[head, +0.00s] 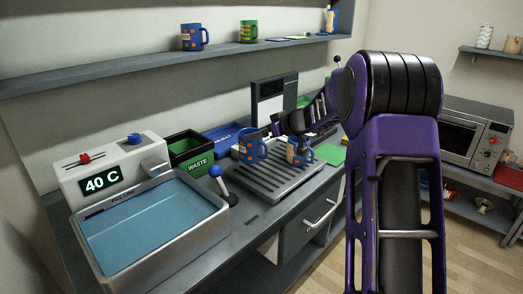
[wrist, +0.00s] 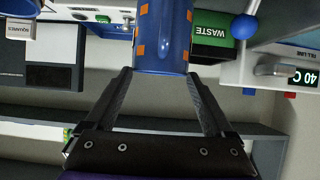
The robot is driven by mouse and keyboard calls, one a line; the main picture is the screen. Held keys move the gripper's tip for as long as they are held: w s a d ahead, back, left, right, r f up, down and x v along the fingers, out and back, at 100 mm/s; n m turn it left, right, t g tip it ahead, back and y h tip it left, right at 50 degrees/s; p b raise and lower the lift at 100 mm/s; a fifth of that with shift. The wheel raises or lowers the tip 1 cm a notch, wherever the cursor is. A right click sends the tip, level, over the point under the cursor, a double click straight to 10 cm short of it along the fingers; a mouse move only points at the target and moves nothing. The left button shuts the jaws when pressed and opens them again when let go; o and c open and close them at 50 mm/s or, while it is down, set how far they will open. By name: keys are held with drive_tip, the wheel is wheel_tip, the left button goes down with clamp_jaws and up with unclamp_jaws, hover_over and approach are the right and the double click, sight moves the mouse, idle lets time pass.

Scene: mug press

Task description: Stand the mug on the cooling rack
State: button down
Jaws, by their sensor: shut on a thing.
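A blue mug with orange squares (head: 251,147) is at the back left part of the grey slatted cooling rack (head: 262,190). It looks upright; I cannot tell whether its base touches the rack. My gripper (head: 272,130) is shut on this mug. In the wrist view, the mug (wrist: 163,38) sits between the two fingers of my gripper (wrist: 160,75), and its far end is cut off by the frame edge.
A water bath (head: 150,225) reading 40 C and a blue-knobbed lever (head: 216,173) are at left. A green WASTE bin (head: 190,152) and a blue tray (head: 222,135) lie behind the rack. A shelf (head: 130,75) with mugs runs above. A microwave (head: 465,135) is at right.

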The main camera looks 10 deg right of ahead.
sight(260, 144)
drive_tip(key=shift+f, duration=2.4)
unclamp_jaws()
drive_tip(key=shift+f, duration=0.1)
drive_tip(key=b+v, duration=0.1)
drive_tip(key=v, duration=1.1)
